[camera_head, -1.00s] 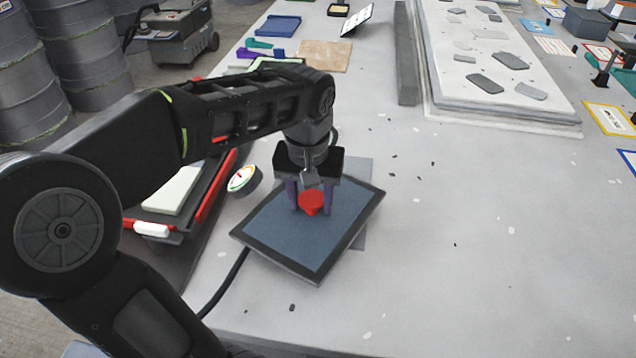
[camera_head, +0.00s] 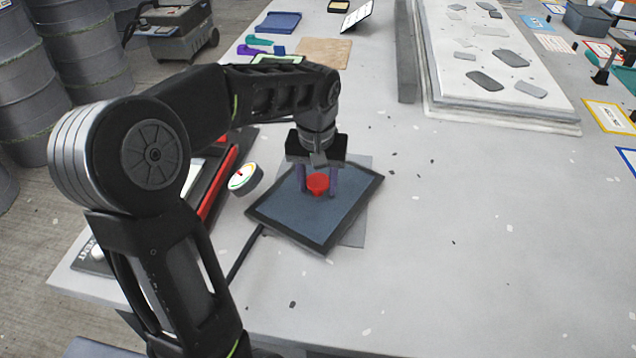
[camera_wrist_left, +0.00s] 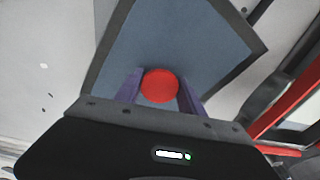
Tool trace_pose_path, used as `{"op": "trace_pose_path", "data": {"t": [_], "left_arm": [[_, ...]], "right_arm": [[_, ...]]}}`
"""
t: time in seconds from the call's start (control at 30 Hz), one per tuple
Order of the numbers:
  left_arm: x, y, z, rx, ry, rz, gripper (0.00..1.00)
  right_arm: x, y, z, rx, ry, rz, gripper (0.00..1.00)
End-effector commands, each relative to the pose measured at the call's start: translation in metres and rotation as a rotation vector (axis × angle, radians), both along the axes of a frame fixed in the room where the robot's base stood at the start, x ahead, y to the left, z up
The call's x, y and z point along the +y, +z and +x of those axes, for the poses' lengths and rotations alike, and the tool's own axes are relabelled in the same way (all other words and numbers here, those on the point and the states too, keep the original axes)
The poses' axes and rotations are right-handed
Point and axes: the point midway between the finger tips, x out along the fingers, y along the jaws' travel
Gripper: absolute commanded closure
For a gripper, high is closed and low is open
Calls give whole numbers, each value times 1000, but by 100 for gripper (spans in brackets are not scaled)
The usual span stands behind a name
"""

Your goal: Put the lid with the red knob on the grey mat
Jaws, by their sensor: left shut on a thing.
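The lid (camera_head: 290,215) is a flat blue-grey panel with a dark frame and a red knob (camera_head: 317,184) in its middle. My left gripper (camera_head: 318,190) is shut on the red knob, its purple fingers on either side of it. The left wrist view also shows the knob (camera_wrist_left: 160,86) between the fingers, with the lid (camera_wrist_left: 190,40) beyond. The grey mat (camera_head: 356,234) lies under the lid, mostly hidden, showing at the right and far edges. The lid sits turned relative to the mat and overhangs it to the left. Whether they touch is unclear. My right gripper is not in view.
A round gauge (camera_head: 245,179) stands just left of the lid, with a black and red tray (camera_head: 222,180) beyond it. A dark cable runs below the lid. A tan sheet (camera_head: 323,53) lies farther back.

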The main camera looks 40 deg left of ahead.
Motion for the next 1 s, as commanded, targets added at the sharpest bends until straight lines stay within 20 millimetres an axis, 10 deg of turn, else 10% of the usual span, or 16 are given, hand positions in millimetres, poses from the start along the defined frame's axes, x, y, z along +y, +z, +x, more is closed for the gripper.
{"op": "trace_pose_path", "data": {"t": [0.47,0.5,1.0], "left_arm": [[0,-10,1,-3,0,1,100],[0,-9,0,-2,0,1,51],[0,-7,0,-2,-1,1,32]], "right_arm": [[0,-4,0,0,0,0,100],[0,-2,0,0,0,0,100],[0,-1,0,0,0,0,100]]}}
